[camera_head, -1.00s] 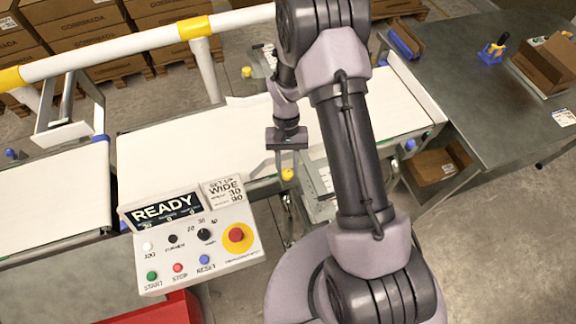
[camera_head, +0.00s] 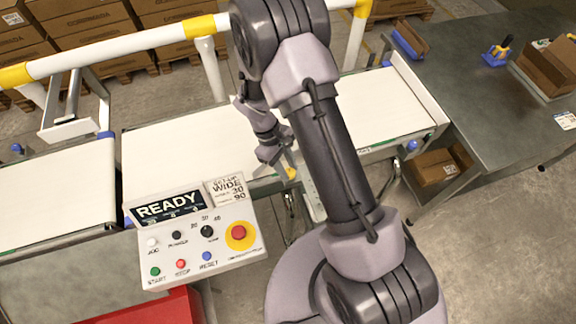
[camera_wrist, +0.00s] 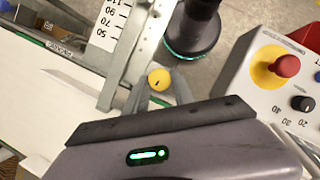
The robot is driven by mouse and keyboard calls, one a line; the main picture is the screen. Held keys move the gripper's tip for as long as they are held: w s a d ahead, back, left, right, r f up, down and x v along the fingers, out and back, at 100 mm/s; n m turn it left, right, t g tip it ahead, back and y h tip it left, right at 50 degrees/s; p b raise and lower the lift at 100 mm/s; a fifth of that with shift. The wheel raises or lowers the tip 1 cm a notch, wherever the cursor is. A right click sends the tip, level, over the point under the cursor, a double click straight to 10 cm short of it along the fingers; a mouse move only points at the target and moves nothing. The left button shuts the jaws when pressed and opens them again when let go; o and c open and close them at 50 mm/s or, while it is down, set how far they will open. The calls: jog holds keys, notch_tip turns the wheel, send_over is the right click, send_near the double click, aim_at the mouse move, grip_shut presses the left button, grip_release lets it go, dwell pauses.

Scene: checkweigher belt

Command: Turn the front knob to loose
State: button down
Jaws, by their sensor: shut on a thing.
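The front knob is a small round yellow knob (camera_wrist: 159,79) with a dark mark on its face. In the wrist view it sits between the two fingertips of my gripper (camera_wrist: 161,88), beside a metal rail. My gripper is shut on it. In the head view my gripper (camera_head: 280,165) reaches down at the belt's front edge, and a bit of the yellow knob (camera_head: 291,174) shows at the fingertips. My arm hides part of the area behind it.
A control panel (camera_head: 213,259) with a READY display, buttons and a red stop button (camera_head: 238,232) stands left of my gripper. A ruler scale (camera_wrist: 111,22) lies along the rail in the wrist view. The white belt (camera_head: 190,150) is bare where visible.

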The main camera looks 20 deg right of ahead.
jog(key=n+t+h, duration=0.1)
jog(key=n, duration=0.2)
jog(key=shift+s+a+n, duration=0.1)
jog(key=shift+a+n, duration=0.05)
jog(key=shift+n, duration=0.15)
jog(key=shift+s+n+t+h+b, duration=0.1)
jog(key=shift+n+t+h+b, duration=0.45)
jog(key=shift+n, duration=1.35)
jog(key=shift+t+y, duration=0.25)
jog(key=c, duration=1.1)
grip_release()
jog(key=shift+o, duration=0.2)
jog(key=p+v, duration=0.4)
jog(key=v, duration=1.3)
jog(key=shift+a, duration=0.2)
